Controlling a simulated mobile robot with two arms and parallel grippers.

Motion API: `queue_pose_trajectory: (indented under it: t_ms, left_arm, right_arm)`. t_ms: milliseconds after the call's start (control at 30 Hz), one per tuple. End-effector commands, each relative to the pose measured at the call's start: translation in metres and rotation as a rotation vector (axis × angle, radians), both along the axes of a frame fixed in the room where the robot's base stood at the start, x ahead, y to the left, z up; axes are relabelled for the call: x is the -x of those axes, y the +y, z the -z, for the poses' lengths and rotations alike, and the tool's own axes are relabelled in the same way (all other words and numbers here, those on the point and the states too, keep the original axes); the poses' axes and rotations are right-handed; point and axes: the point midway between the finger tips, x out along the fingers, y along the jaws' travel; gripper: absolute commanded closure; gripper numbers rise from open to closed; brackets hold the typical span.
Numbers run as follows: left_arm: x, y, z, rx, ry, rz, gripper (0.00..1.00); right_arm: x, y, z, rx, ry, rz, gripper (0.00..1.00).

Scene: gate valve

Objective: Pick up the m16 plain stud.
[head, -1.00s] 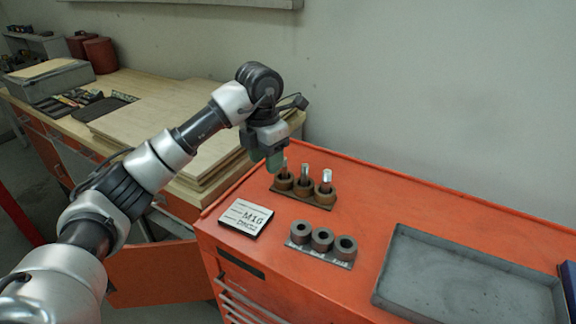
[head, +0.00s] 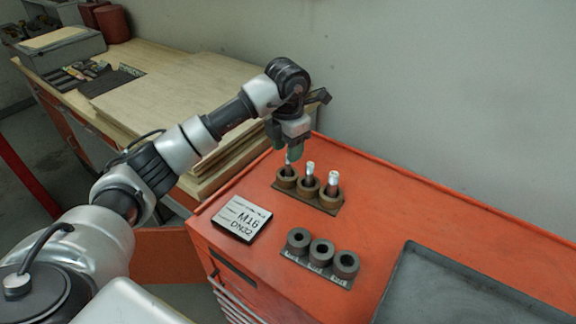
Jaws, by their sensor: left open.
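Three metal studs stand upright in a row of brown round holders on a dark base (head: 327,208) on the orange cabinet top. The left stud (head: 288,164) is partly hidden by my left gripper (head: 292,153). The middle stud (head: 310,171) and the right stud (head: 333,180) show bright tops. I cannot tell from here which one is the m16 plain stud. My left gripper is open, pointing down just above the left stud. I cannot tell whether the fingers touch it. My right gripper is not in view.
A sign (head: 241,219) reading M16 DN32 lies left of the holders. A second row of dark empty rings (head: 321,252) stands in front. A grey tray (head: 450,290) is at the lower right. Wooden boards (head: 190,90) lie on the bench behind my left arm.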

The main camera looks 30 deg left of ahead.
Motion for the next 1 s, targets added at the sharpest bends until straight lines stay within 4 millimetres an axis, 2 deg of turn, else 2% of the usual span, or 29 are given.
queue_pose_trajectory:
  t_ms: [233, 400, 667, 1000]
  left_arm:
    - [-0.002, 0.001, 0.028, 0.000, 0.007, -0.001, 0.54]
    - [-0.002, 0.001, 0.049, 0.000, 0.002, 0.000, 0.54]
    - [-0.003, 0.001, 0.054, 0.000, 0.000, 0.001, 0.54]
    - [-0.003, 0.001, 0.054, 0.000, 0.000, 0.000, 1.00]
  right_arm:
    - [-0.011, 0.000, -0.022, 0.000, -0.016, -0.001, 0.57]
    - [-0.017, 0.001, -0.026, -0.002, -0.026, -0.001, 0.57]
    - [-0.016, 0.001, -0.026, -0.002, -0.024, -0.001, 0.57]
    - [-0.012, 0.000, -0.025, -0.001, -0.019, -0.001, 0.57]
